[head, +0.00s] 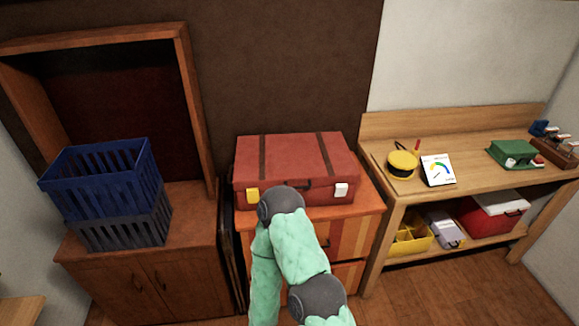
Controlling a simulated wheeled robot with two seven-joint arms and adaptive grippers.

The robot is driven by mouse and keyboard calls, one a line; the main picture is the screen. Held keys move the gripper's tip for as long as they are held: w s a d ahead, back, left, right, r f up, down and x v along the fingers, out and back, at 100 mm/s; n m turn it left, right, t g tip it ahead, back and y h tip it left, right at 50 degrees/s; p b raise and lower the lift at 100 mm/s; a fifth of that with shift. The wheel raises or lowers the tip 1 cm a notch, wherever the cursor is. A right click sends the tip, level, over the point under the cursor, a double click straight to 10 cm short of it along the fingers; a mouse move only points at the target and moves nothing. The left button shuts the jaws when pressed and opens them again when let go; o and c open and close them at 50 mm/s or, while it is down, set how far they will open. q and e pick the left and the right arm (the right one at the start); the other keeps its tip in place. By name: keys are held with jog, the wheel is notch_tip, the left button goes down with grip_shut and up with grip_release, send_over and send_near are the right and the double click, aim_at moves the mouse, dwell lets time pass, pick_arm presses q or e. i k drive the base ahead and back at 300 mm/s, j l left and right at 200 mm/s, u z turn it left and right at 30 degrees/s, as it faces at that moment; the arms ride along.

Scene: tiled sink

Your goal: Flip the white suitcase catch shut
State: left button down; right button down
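A closed red suitcase (296,158) with two dark straps lies flat on a wooden drawer cabinet. Its white catch (341,190) is on the right of the front face, and a yellow catch (252,195) is on the left. A dark handle sits between them, partly behind my arm. The white catch is small here, and I cannot tell whether it is up or down. One of my green-sleeved arms rises in front of the suitcase, its dark joint overlapping the lower front edge in the picture. Neither of my grippers shows.
The drawer cabinet (372,215) stands under the suitcase. Stacked blue (100,172) and grey (125,228) crates sit on the left cabinet. A wooden workbench (440,140) at right holds a yellow round item (402,163), a gauge card (438,169) and a green box (512,153). Floor is clear at lower right.

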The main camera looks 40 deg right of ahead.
aim_at(341, 189)
jog(key=z, duration=1.85)
